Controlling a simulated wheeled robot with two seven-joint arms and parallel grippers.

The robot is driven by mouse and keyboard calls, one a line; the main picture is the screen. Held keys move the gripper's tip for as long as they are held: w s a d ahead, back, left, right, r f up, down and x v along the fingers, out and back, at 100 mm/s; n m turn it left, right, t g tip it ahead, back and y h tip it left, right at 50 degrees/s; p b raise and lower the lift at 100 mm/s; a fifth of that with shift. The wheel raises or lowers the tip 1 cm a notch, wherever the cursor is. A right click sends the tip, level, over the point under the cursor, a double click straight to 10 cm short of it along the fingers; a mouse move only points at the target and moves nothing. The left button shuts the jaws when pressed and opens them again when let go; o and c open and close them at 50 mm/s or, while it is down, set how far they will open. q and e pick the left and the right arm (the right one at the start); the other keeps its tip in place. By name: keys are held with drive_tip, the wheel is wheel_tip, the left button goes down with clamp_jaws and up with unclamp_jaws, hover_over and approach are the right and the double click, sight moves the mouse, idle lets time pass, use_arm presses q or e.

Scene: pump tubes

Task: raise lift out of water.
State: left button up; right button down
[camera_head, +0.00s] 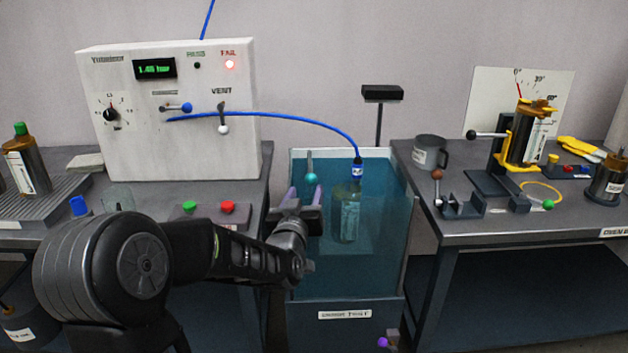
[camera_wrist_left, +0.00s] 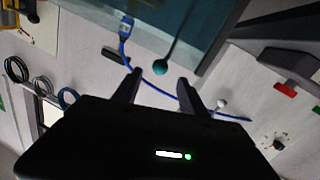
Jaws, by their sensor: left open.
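The water tank (camera_head: 318,285) stands between the two benches, filled with teal water. A lever with a teal ball knob (camera_head: 311,179) stands at its left rear side; the knob also shows in the wrist view (camera_wrist_left: 192,57). A bottle-like vessel (camera_head: 345,218) is in the water, on what looks like a pale platform. A blue hose ends in a blue connector (camera_head: 357,169) above the vessel. My left gripper (camera_head: 304,197) is open and empty, just below and in front of the teal knob, apart from it. Its fingers also show in the wrist view (camera_wrist_left: 158,77). My right gripper is not in view.
The white tester panel (camera_head: 180,120) at left shows a red FAIL light. Green and red buttons (camera_head: 228,207) sit on the left bench beside my forearm. The blue hose (camera_head: 290,120) arches over the tank. The right bench (camera_head: 500,227) holds a mug, a clamp and a tilting stand.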

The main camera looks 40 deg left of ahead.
sight(310, 182)
use_arm(q)
drive_tip(key=x, duration=0.7)
drive_tip(key=shift+w+a, duration=0.2)
drive_tip(key=shift+w, duration=0.15)
drive_tip(key=shift+c, duration=0.4)
clamp_jaws()
idle(0.7)
